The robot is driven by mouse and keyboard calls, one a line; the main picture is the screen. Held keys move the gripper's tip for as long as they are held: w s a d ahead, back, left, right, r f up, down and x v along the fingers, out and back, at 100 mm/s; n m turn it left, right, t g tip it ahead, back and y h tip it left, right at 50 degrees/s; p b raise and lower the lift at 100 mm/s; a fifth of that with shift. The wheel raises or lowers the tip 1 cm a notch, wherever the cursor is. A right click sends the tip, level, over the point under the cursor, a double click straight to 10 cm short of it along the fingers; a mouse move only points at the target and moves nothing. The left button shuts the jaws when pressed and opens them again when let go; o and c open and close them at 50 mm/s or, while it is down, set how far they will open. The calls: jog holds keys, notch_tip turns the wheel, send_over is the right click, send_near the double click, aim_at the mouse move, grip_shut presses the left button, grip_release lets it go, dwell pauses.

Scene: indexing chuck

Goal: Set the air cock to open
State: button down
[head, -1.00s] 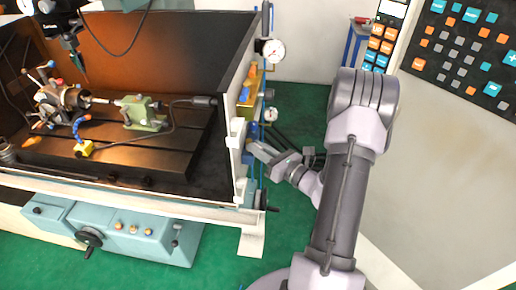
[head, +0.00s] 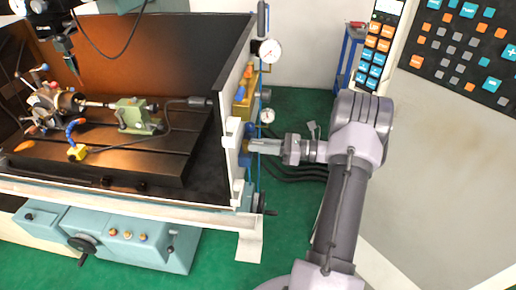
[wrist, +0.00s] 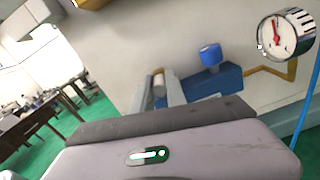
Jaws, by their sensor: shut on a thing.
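The air cock's tan-yellow handle (wrist: 158,78) shows between my fingertips in the wrist view, at the left end of a blue valve block (wrist: 213,84). My gripper (wrist: 160,91) is shut on this handle, with one finger on each side. A blue knob (wrist: 210,55) stands on top of the block. In the head view my gripper (head: 252,146) reaches left to the machine's right side panel, and its fingers hide most of the handle. I cannot read the cock's setting.
A round gauge (wrist: 286,35) sits right of the block on a yellow pipe (wrist: 275,70). In the head view another gauge (head: 270,52) is higher up. Dark hoses (head: 295,168) run behind my wrist. The green floor (head: 290,220) is open below the arm.

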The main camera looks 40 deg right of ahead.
dwell(0.6)
jog(key=c, duration=1.3)
grip_release()
jog(key=shift+c, duration=0.2)
jog(key=shift+d, duration=0.1)
jog(key=p+v, duration=0.3)
jog(key=v, duration=0.9)
jog(key=shift+w+d, duration=0.15)
jog(key=shift+w, duration=0.05)
